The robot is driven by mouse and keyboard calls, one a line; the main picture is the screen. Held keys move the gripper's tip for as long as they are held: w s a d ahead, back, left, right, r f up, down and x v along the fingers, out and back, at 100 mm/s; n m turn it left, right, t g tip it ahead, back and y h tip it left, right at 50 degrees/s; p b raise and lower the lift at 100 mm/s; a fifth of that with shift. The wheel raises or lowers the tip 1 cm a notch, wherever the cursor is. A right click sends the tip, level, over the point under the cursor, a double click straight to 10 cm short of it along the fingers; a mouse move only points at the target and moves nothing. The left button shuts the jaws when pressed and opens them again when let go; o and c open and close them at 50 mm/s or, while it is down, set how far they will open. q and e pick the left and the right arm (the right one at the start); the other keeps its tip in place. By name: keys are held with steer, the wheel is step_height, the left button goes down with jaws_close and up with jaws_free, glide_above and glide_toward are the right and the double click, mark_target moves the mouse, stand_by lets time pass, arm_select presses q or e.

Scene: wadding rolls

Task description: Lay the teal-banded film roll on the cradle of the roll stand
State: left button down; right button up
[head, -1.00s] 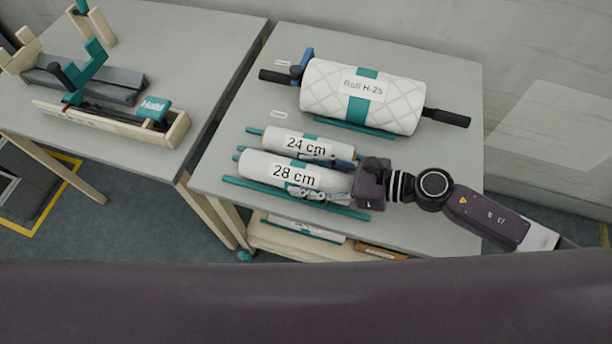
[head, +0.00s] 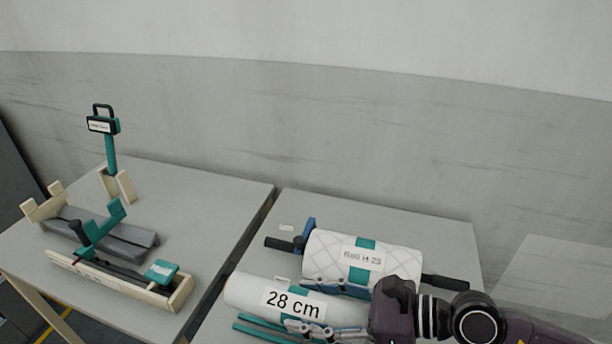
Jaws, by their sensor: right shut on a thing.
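The white film roll with a teal band and a "28 cm" label (head: 247,291) is held above the teal rails (head: 262,334). My right gripper (head: 328,308) is shut on its right part, one finger on the far side and one on the near side. The "24 cm" roll is hidden from view now. On the left table, pale wooden notched supports (head: 43,204) and (head: 118,187) stand at the back, apparently the roll stand's cradle; a teal post with a small sign (head: 103,124) rises by the right one. My left gripper is not in view.
A quilted roll labelled Roll H-25 (head: 393,262) lies on a dark bar behind my right gripper. A wooden tray-like device with a teal arm and block (head: 180,293) lies at the left table's front. A gap separates the tables (head: 232,197).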

steer(key=shift+r, duration=0.3)
steer(key=shift+w+d+r, duration=0.25)
steer(key=shift+d+r, duration=0.2)
steer(key=d+r+m+t+h, duration=0.1)
steer(key=d+m+t+h, duration=0.1)
steer(key=d, duration=1.5)
steer(key=shift+s+r+m+t, duration=0.15)
steer(key=shift+s+m+t, duration=0.05)
steer(key=shift+m+t, duration=0.7)
steer(key=shift+d, duration=0.1)
